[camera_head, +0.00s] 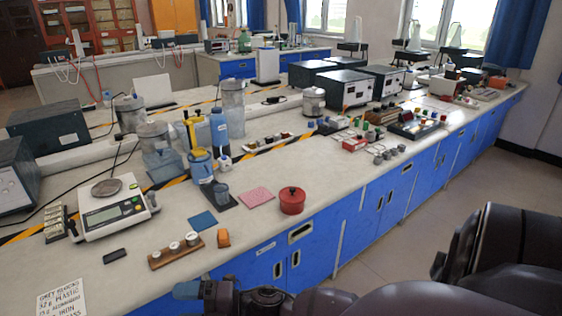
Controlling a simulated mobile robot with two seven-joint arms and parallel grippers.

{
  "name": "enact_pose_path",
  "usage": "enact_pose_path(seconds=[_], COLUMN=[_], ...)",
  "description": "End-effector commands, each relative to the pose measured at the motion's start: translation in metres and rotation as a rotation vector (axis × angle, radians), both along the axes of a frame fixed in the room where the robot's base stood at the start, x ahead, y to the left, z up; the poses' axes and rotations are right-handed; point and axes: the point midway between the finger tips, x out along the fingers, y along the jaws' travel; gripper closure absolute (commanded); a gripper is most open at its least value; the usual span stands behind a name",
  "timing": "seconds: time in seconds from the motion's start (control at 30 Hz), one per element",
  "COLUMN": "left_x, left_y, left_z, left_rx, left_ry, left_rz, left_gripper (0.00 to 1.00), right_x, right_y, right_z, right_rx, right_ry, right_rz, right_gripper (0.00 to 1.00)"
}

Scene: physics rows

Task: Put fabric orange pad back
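A small orange piece (223,238), which may be the fabric orange pad, lies on the bench near its front edge, right of a wooden block with several metal weights (176,249). It is too small to tell whether it is fabric. A flat blue pad (203,221) lies just behind it, and a flat pink pad (257,197) lies further back to the right. My dark arm comes in from the right along the bottom. Its blue-grey end (187,290), seemingly my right gripper, is in front of the bench; its fingers cannot be made out. My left gripper is not in view.
A red round pot (291,200) stands right of the pink pad. A balance (112,208), a black slab (114,256) and a paper sign (62,299) are at the left. Bottles (201,165) stand behind the pads. Blue drawers and cupboards (300,254) front the bench.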

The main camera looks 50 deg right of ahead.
Motion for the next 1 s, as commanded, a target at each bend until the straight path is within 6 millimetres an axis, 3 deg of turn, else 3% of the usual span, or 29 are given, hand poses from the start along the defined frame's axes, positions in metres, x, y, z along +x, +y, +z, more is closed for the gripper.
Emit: enact_pose_path(seconds=[0.17, 0.3, 0.4, 0.57, 0.7, 1.0], left_x=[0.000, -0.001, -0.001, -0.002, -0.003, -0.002], left_y=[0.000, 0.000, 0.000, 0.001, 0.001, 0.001], left_z=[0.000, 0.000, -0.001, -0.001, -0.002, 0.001], left_rx=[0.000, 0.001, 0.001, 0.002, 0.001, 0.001], left_ry=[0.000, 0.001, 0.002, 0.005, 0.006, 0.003], left_rz=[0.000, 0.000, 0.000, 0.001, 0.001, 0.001], left_gripper=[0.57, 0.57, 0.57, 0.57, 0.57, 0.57], right_x=[-0.035, -0.081, -0.117, -0.157, -0.169, -0.168], right_y=[-0.044, -0.076, -0.088, -0.095, -0.095, -0.096], right_z=[-0.042, -0.086, -0.112, -0.136, -0.142, -0.141], right_rx=[0.368, 0.623, 0.768, 0.910, 0.951, 0.950], right_ry=[0.381, 0.684, 0.865, 1.050, 1.104, 1.103], right_rz=[-0.380, -0.648, -0.795, -0.932, -0.966, -0.965], right_gripper=[0.22, 0.22, 0.22, 0.22, 0.22, 0.22])
